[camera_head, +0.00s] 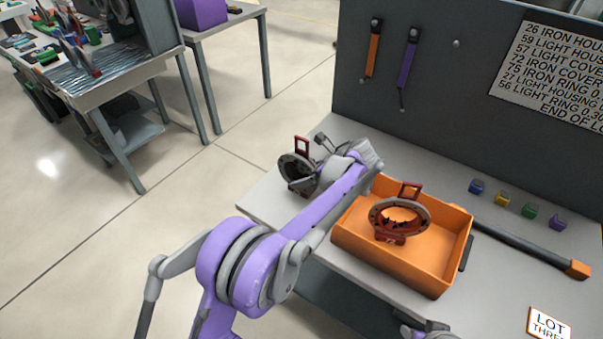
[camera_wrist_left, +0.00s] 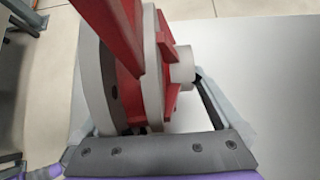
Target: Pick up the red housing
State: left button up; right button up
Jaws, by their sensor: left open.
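A red housing (camera_head: 302,146) with a grey ring and a red upright handle stands on the left end of the grey table. My left gripper (camera_head: 322,160) is at its right side in the head view, partly covering it. In the left wrist view, the red and grey housing (camera_wrist_left: 125,55) fills the space between the fingers of my open left gripper (camera_wrist_left: 145,110); contact cannot be told. A second red housing (camera_head: 400,212) with a grey ring sits in the orange tray. My right gripper does not show clearly.
The orange tray (camera_head: 440,276) stands right of my left arm. Behind are a grey panel (camera_head: 440,90) with hanging tools and a text sheet (camera_head: 550,70). Small coloured blocks (camera_head: 503,199) and a dark bar with an orange end (camera_head: 578,269) lie at the right.

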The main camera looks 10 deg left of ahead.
pick_arm(q)
jog(key=shift+r, duration=0.1)
grip_shut()
dwell(0.3)
